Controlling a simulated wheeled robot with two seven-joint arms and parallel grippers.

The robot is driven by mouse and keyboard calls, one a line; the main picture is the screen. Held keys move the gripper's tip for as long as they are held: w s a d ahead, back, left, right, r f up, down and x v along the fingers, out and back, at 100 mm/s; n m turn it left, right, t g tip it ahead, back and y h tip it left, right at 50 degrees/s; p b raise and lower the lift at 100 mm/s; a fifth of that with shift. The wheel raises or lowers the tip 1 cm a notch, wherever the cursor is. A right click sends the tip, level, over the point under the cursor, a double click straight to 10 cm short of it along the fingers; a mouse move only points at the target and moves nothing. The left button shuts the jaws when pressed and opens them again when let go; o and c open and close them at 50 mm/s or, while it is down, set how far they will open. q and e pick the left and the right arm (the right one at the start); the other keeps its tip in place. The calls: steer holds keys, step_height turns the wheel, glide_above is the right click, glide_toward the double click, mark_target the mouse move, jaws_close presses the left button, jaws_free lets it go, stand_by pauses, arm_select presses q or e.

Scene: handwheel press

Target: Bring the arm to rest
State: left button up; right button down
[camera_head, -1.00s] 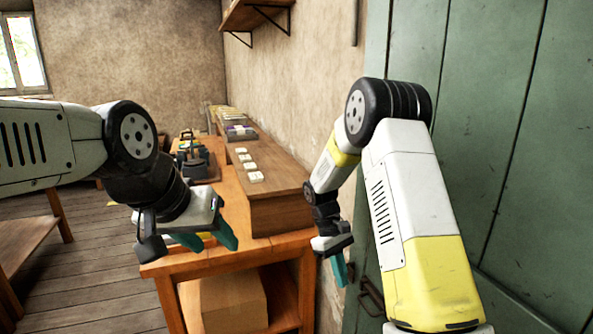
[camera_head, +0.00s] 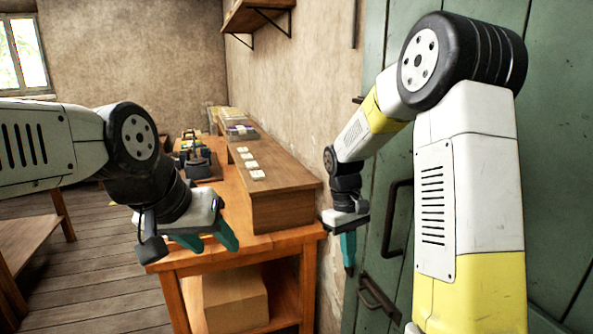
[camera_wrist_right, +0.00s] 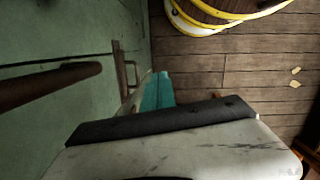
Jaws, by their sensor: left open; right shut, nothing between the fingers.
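My right gripper (camera_head: 348,268) hangs with its teal fingers pointing down, just in front of the green door at the right of the wooden table. It is shut and empty. In the right wrist view its teal fingers (camera_wrist_right: 155,92) show beside the green door, above the plank floor. My left gripper (camera_head: 212,238) is at the left of the table's near end, its teal fingers apart and nothing between them. Its arm comes in from the left edge.
The green door (camera_head: 560,170) has dark metal handles (camera_head: 395,225) close to my right arm. The wooden table (camera_head: 235,258) bears a long wooden box (camera_head: 285,210) and a dark press-like device (camera_head: 197,165). A cardboard box (camera_head: 235,300) sits on its lower shelf.

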steer(key=s+d+r+m+t+y, duration=0.1)
steer(key=s+r+m+t+y, duration=0.2)
steer(key=s+r, duration=1.3)
steer(key=s+m+t, duration=0.1)
steer(key=m+t, duration=0.1)
steer(key=t, duration=0.2)
steer(key=shift+s+r+t, duration=0.2)
steer(key=shift+s+t, duration=0.15)
steer(key=shift+t, duration=0.05)
steer(key=c, duration=2.2)
jaws_free()
steer(key=shift+d, duration=0.1)
